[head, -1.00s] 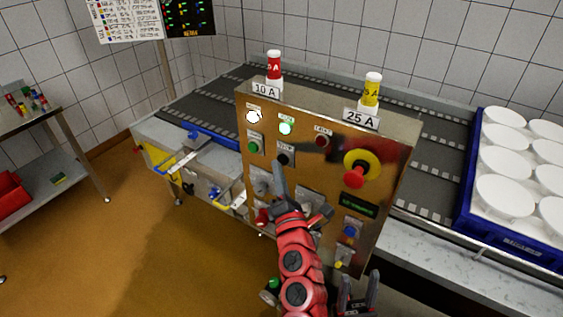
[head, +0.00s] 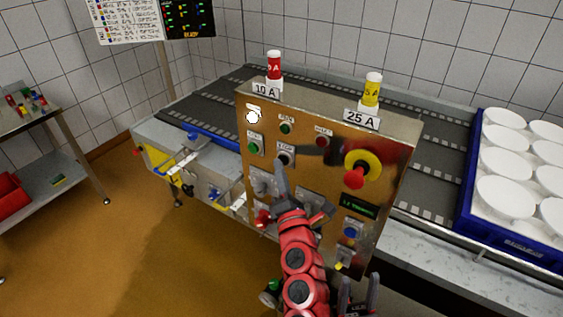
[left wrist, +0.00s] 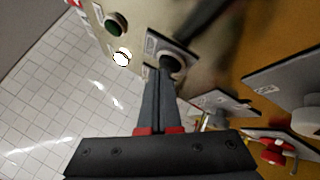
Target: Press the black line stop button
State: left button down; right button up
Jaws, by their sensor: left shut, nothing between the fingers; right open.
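The black button (head: 285,159) sits on a square plate with a label above it, on the brassy control panel (head: 336,215). It also shows in the left wrist view (left wrist: 171,64), partly behind my fingertips. My left gripper (head: 279,168) is shut and empty, its fingertips at the lower left edge of the button in the head view. I cannot tell whether they touch it. My right gripper (head: 360,292) is open and empty, low in front of the panel.
A green button (head: 254,146), white lit lamp (head: 253,117), dark green lamp (head: 286,128), dark red lamp (head: 322,142), red emergency knob (head: 354,179) and blue button (head: 351,230) share the panel. The conveyor (head: 428,165) runs behind, with a blue crate (head: 468,190) of white moulds at right.

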pick_arm(q)
jog(key=shift+w+d, duration=0.1)
dwell(0.5)
jog(key=shift+s+a+r, duration=0.1)
jog(key=shift+s+a, duration=0.45)
jog(key=shift+s, duration=0.2)
jog(key=s+a, duration=0.1)
jog(key=s, duration=0.1)
jog(key=s+a+p, duration=0.1)
jog(key=s+a, duration=0.1)
jog(key=shift+p, duration=0.3)
dwell(0.5)
